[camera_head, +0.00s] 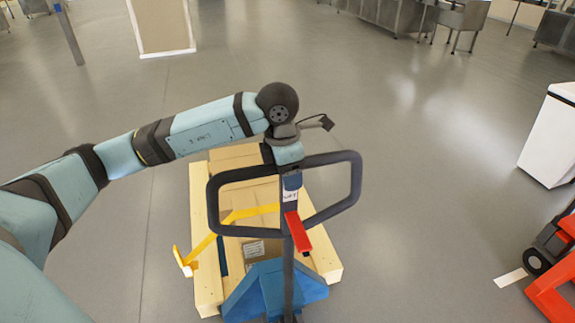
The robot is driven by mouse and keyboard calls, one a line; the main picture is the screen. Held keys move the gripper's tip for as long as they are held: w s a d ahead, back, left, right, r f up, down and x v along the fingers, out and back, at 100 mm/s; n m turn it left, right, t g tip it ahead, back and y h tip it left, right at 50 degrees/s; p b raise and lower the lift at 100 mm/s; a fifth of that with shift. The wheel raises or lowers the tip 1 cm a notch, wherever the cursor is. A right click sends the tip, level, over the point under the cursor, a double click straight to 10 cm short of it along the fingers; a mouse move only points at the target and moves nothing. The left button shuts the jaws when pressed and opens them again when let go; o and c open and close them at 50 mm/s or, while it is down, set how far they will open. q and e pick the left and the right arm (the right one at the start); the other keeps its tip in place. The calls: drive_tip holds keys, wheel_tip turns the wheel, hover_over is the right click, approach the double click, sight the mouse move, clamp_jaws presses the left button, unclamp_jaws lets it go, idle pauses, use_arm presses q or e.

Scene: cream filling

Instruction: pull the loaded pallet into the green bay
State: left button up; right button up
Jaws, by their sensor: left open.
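The loaded pallet (205,245) is pale wood with cardboard-coloured boxes (240,160) on it, low in the middle of the head view. A blue pallet jack (245,292) stands at its near side. The jack's dark loop handle (356,180) rises in front of the load, with a label reading like "LIFT" and a red lever (298,232). My left gripper (288,166) is open at the middle of the handle's top bar; its fingers are mostly hidden, so I cannot tell whether they touch the bar. My right gripper is out of view. No green bay shows.
A yellow bar (207,243) crosses the left of the load. At the right are an orange-red machine (550,294) with a black wheel (537,262) and a white cabinet (551,137). Steel counters (395,14) stand at the back. Grey floor around the pallet is clear.

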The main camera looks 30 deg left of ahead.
use_arm(q)
clamp_jaws()
idle(1.3)
idle(0.5)
